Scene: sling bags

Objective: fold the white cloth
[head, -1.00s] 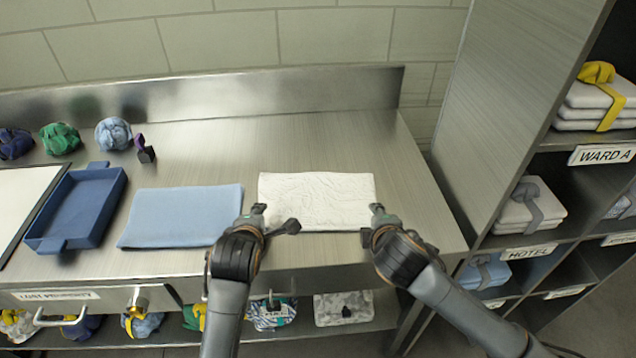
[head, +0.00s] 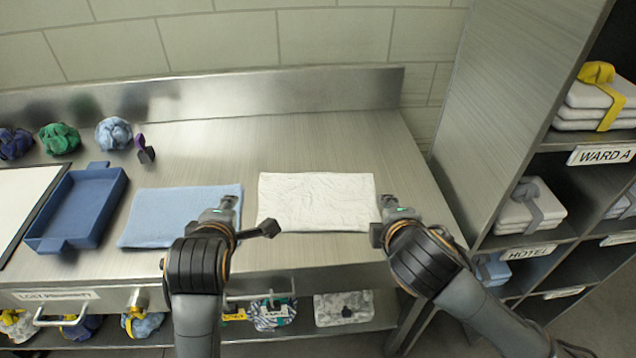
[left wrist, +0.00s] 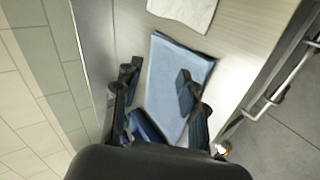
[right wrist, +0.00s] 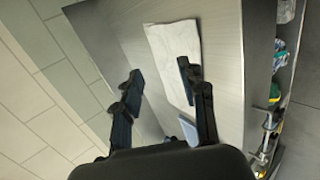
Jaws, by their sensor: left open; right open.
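The white cloth (head: 316,201) lies flat and slightly wrinkled on the steel table, a wide rectangle. It also shows at the top of the left wrist view (left wrist: 186,10) and in the right wrist view (right wrist: 172,58). My left gripper (head: 250,213) is open and empty, over the right part of the blue cloth (head: 165,215) and left of the white cloth. My right gripper (head: 384,216) is open and empty, just beyond the white cloth's right edge near its front corner. Neither gripper touches the white cloth as far as I can see.
A blue tray (head: 84,208) stands left of the blue cloth. Crumpled bundles (head: 113,133) and a small dark object (head: 146,152) lie behind. A shelf unit (head: 500,120) with folded stacks stands right. The table (head: 290,140) behind the white cloth is clear.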

